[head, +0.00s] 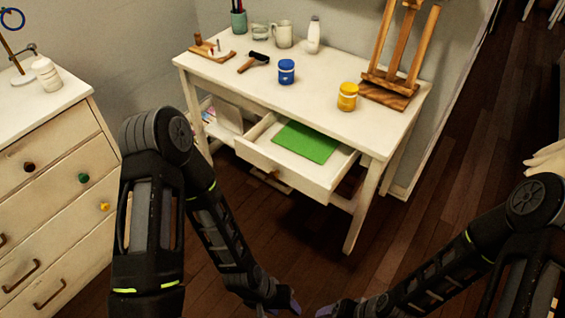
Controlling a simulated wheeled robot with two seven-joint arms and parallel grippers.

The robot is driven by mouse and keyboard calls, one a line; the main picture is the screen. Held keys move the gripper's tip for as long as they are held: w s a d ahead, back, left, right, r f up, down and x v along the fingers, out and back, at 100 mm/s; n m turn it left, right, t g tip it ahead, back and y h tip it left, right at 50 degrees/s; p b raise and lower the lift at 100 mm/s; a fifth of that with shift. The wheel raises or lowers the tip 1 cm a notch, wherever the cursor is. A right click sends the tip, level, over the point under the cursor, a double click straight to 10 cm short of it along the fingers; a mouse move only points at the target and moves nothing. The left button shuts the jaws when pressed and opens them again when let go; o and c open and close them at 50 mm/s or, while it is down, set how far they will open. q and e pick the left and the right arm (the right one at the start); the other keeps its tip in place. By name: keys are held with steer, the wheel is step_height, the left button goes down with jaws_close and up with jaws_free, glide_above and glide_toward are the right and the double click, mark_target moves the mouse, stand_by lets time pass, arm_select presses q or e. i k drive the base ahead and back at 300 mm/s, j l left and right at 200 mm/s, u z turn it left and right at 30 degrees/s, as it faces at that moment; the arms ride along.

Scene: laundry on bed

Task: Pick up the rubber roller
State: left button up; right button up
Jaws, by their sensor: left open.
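The rubber roller (253,62), with a black head and a wooden handle, lies on the white table near its back left part. My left gripper (281,306) is low at the bottom edge of the view, open and well away from the roller, in front of and below the table. Its fingers are partly cut off by the frame. My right gripper (328,310) is also at the bottom edge, to the right of the left one. Its fingers are mostly cut off, so its opening cannot be told.
The white table (330,107) also bears a blue jar (286,72), a yellow jar (347,97), a white bottle (313,36), cups, a small wooden board (212,52) and an easel (400,55). Its drawer (285,170) stands open towards me. A dresser (50,165) is at left.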

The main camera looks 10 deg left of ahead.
mark_target(253, 55)
steer(key=j+z, duration=0.35)
steer(key=i+j+z, duration=0.1)
steer(key=j+z, duration=0.65)
steer(key=k+j, duration=0.1)
steer(key=j, duration=0.35)
steer(key=j+z, duration=0.1)
steer(key=j, duration=0.3)
steer(key=k+j, duration=0.15)
steer(key=j, duration=0.3)
steer(key=k+j+z, duration=0.1)
steer(key=j, duration=0.35)
steer(key=k+j, duration=0.15)
steer(key=j, duration=0.25)
steer(key=z, duration=0.05)
